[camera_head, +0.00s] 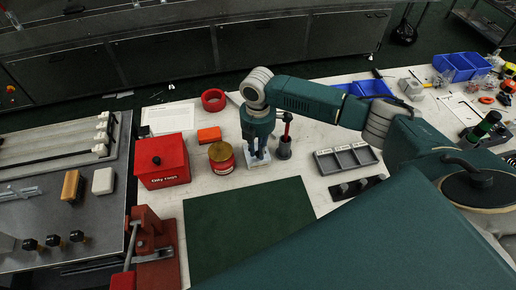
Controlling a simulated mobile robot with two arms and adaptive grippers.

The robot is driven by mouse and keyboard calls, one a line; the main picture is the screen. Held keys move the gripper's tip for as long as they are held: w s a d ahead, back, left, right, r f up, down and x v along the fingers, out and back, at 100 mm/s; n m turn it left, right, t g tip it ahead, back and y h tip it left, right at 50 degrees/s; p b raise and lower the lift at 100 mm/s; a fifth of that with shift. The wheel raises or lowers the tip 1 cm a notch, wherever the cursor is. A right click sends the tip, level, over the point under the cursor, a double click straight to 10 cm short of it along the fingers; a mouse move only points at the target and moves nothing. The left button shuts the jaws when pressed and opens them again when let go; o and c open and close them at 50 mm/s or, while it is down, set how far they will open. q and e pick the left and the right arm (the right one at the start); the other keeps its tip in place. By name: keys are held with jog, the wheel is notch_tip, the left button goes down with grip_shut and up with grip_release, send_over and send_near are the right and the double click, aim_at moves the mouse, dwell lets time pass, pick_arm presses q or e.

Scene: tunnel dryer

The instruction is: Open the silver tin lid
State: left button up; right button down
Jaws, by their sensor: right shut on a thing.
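My right gripper (258,157) points straight down at the back middle of the white table. Its fingers are shut on the top of a small pale silver tin (258,167). The arm and fingers hide most of the tin, and the edge between its lid and body is too small to make out. I cannot tell whether the lid is raised. My left gripper is not in view.
A red and gold tin (221,158) stands close left, with a red box (162,161) beyond it. A dark cup holding a red-handled tool (284,147) stands close right, then a grey divided tray (345,158). A green mat (235,228) lies clear in front.

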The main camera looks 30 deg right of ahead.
jog(key=shift+w+r, duration=0.3)
